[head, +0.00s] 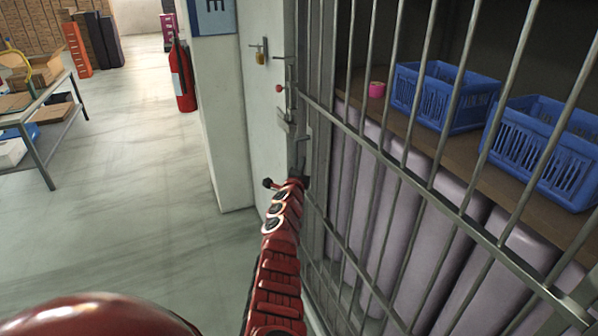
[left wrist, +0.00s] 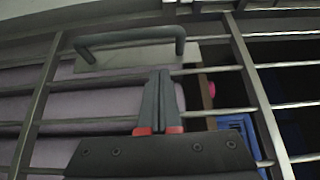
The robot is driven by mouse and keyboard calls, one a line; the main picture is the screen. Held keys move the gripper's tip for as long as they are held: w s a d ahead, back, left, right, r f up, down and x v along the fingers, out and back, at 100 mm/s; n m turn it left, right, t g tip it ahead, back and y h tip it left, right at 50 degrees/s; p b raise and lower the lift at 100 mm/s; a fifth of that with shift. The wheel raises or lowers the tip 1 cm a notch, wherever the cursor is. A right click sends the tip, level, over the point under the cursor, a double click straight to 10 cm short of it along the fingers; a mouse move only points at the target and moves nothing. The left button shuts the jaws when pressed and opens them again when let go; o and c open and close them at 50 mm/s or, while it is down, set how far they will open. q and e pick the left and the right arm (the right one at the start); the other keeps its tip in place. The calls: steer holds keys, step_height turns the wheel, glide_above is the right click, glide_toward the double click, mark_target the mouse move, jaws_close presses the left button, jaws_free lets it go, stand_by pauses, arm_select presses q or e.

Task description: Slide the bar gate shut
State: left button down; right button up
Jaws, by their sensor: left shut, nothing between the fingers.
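The bar gate (head: 345,122) of grey metal bars fills the right side of the head view. Its left edge stands close to the white wall; I cannot tell whether a gap is left between them. A bent grey handle on a flat plate (left wrist: 130,37) shows on the bars in the left wrist view. My left gripper (head: 299,163) is shut and empty near the gate's left edge, by the handle. In the left wrist view its closed fingertips (left wrist: 159,74) sit just below the handle, with a small apparent gap. My right gripper is not in view.
Behind the bars, blue crates (head: 440,98) and a pink roll (head: 377,89) sit on a brown shelf above pale purple rolls. A padlock (head: 261,58) hangs on the wall. A fire extinguisher (head: 182,76) and a table (head: 45,105) stand left. The floor between is clear.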

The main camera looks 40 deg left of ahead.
arm_select(q)
steer(key=p+v, duration=0.2)
steer(key=v, duration=0.5)
steer(key=shift+p, duration=0.4)
steer(key=shift+f, duration=0.15)
